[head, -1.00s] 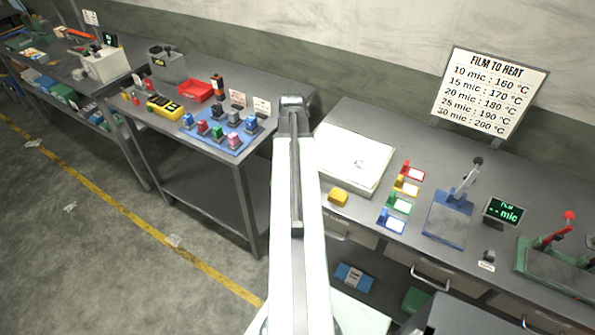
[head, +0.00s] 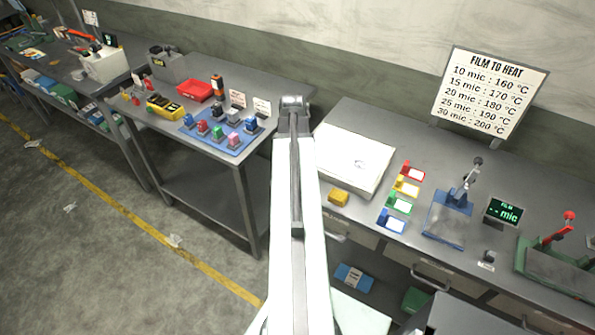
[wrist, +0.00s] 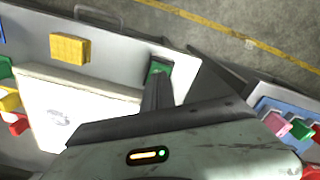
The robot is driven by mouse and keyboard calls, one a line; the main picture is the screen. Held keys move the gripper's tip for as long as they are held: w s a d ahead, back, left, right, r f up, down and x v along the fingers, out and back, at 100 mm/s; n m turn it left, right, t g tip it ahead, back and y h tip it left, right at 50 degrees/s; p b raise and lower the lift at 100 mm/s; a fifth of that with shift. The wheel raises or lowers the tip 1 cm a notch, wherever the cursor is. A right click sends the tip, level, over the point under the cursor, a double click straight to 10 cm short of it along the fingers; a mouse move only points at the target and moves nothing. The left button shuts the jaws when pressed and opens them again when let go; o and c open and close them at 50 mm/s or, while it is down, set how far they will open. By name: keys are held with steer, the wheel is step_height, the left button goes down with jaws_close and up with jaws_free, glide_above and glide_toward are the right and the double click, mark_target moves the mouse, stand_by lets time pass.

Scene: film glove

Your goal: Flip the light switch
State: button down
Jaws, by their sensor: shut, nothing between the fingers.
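No light switch can be made out for certain. A small dark knob-like piece (head: 489,255) with a white label stands at the front of the right bench, and its label is too small to read. My gripper is hidden in the head view behind the end of my raised white arm, which is at the gap between the two benches. In the wrist view my gripper (wrist: 157,82) is shut and empty. Its dark fingers point toward the bench edge beside the white panel (wrist: 70,112), with a small green patch at their tips.
The white panel (head: 347,160), a yellow block (head: 338,197), coloured card holders (head: 400,205), a blue lever press (head: 447,220), a film display (head: 503,211) and a green red-handled machine (head: 555,262) occupy the right bench. A blue mat (head: 205,143) holds several small pieces on the middle bench.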

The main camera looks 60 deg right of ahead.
steer(key=shift+f+b, duration=1.3)
stand_by(0.7)
steer(key=shift+r, duration=0.2)
step_height(320, 180, up, 7)
steer(key=p, duration=0.7)
steer(key=shift+f, duration=0.15)
steer(key=w+a+f+n+b, duration=0.3)
steer(key=w+a+n, duration=0.2)
steer(key=w+a, duration=1.35)
steer(key=w+a+f+n+b, duration=0.1)
steer(key=a+n, duration=0.2)
steer(key=a, duration=1.2)
steer(key=w+a+f+n+b, duration=0.1)
steer(key=a+n, duration=0.3)
steer(key=a, duration=1.1)
steer(key=shift+w+a+f+b, duration=0.2)
steer(key=shift+w+f+b, duration=0.15)
steer(key=shift+w, duration=0.25)
